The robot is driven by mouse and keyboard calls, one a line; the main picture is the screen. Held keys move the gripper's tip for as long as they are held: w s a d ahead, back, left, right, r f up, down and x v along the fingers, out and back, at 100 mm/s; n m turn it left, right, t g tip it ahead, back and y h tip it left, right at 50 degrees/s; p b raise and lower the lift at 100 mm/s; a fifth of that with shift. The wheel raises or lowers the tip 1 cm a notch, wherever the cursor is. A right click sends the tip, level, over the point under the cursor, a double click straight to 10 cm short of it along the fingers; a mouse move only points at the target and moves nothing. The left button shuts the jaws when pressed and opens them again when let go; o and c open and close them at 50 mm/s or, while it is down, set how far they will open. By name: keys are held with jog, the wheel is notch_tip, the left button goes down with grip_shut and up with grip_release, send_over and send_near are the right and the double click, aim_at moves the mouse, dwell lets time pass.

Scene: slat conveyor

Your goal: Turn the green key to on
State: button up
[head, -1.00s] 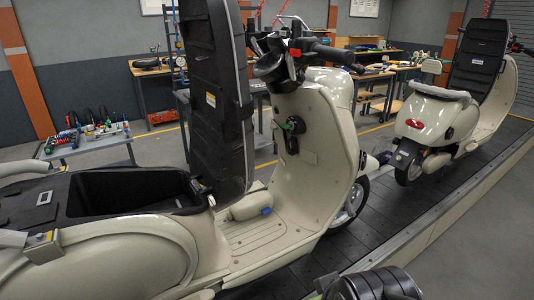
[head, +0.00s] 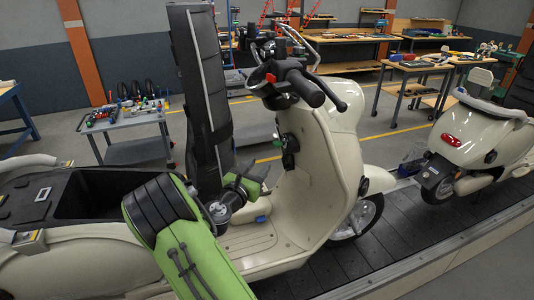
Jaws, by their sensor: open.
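The green key (head: 290,142) sits in the dark ignition lock on the inner face of the cream scooter's front shield (head: 318,155), below the handlebar. Its exact angle is too small to read. My gripper (head: 248,172), with green and black parts, is left of the key and a little lower, over the footwell. It is open, with nothing seen between its fingers, and apart from the key. My green arm covers part of the scooter's body and floorboard.
The scooter's raised black seat (head: 203,95) stands upright behind my gripper. The handlebar grip (head: 306,88) juts out above the key. A second scooter (head: 470,140) stands farther along the slat conveyor (head: 400,235). A tool cart (head: 125,120) is behind.

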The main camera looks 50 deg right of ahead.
aim_at(281, 144)
jog(key=p+x, duration=0.2)
jog(key=x, duration=0.9)
jog(key=shift+d, duration=0.25)
jog(key=c, duration=0.7)
jog(key=o, duration=0.3)
jog(key=shift+c, duration=0.8)
jog(key=shift+f+b, duration=0.15)
jog(key=shift+b, duration=0.3)
